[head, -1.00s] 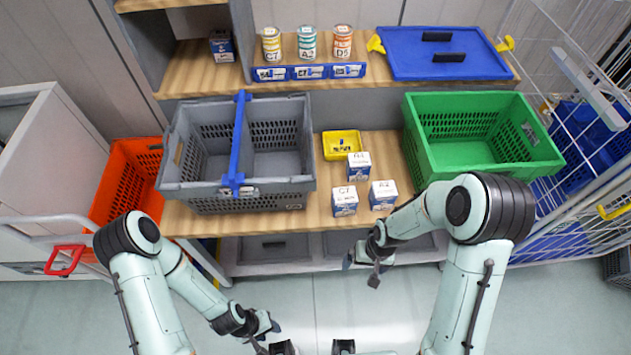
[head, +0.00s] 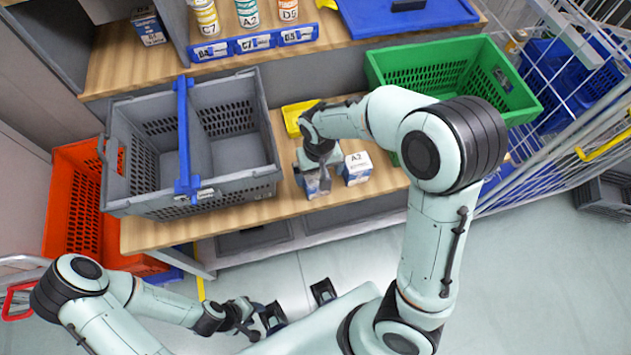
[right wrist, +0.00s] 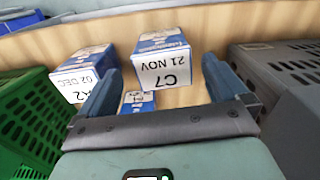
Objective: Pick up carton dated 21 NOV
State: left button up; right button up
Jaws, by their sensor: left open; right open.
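The carton marked C7, 21 NOV (right wrist: 165,68) is blue and white and stands on the wooden shelf. In the right wrist view it lies ahead of my right gripper (right wrist: 163,88), between the lines of its two fingers. The gripper is open and nothing is held. In the head view my right gripper (head: 318,160) is over this carton (head: 314,184) and partly hides it. A carton marked A2, 02 DEC (right wrist: 82,75) stands beside it, also in the head view (head: 357,168). My left gripper (head: 252,318) is open and empty, low in front of the shelf.
Another carton (right wrist: 138,102) shows between the fingers, nearer the wrist. A grey divided crate (head: 230,185) stands left, a green crate (head: 440,60) right. A small yellow tray (head: 293,116) is behind my right arm. Tins (head: 247,14) stand on the upper shelf.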

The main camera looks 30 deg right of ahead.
aim_at(316, 175)
jog(key=shift+w+f, duration=0.25)
jog(key=shift+f, duration=1.3)
jog(key=shift+w+f, duration=0.2)
jog(key=shift+f, duration=1.3)
jog(key=c, duration=1.2)
